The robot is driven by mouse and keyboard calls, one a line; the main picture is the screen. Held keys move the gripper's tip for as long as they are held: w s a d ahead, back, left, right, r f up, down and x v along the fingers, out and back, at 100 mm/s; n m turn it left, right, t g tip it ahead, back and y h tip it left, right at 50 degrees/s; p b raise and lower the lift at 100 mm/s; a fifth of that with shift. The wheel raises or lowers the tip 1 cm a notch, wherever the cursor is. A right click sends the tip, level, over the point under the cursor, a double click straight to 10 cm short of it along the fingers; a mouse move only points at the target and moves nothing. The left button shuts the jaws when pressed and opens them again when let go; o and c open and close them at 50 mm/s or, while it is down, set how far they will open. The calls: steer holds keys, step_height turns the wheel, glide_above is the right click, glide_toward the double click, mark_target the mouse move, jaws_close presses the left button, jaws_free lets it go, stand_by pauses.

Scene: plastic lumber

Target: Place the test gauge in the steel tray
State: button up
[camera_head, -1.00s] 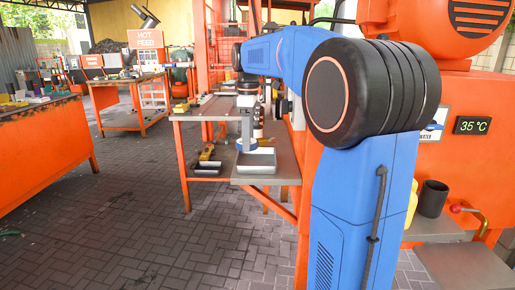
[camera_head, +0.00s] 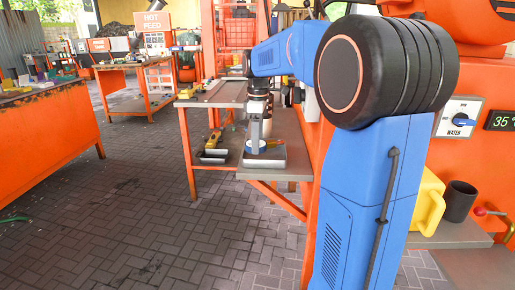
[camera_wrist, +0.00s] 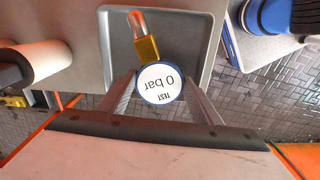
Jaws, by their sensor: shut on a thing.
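The test gauge (camera_wrist: 160,83) has a round white face reading "0 bar TEST", a blue rim, a brass neck and a copper-coloured tip. My gripper (camera_wrist: 158,92) is shut on its round body, one finger on each side. The steel tray (camera_wrist: 208,25) is a grey shallow tray behind the gauge in the wrist view; the gauge overlaps its near part. In the head view the tray (camera_head: 277,160) sits at the end of a bench, with the blue-rimmed gauge (camera_head: 255,147) at its left part under my gripper (camera_head: 256,138). I cannot tell whether the gauge touches the tray floor.
A white cylinder with a dark end (camera_wrist: 32,64) stands left of the tray in the wrist view. A dark tray (camera_head: 214,157) and a yellow tool (camera_head: 215,139) lie left of the bench end. A yellow jug (camera_head: 428,203) and a dark cup (camera_head: 460,200) are at right. The paved floor is open.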

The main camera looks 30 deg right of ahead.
steer(key=shift+f, duration=1.45)
steer(key=shift+f, duration=0.1)
steer(key=o, duration=1.3)
steer(key=shift+o, duration=0.2)
step_height(320, 180, up, 12)
steer(key=s+a+f+m, duration=0.1)
steer(key=s+a+m, duration=0.1)
steer(key=s+a, duration=0.35)
steer(key=s+a+f+m+t, duration=0.2)
steer(key=s+a+f+m, duration=0.2)
steer(key=s+f, duration=0.5)
steer(key=s+a+f+m+t, duration=0.2)
steer(key=s+f, duration=0.8)
steer(key=s, duration=0.6)
steer(key=shift+a+m+t, duration=0.3)
steer(key=shift+a+m, duration=0.55)
steer(key=shift+m, duration=0.25)
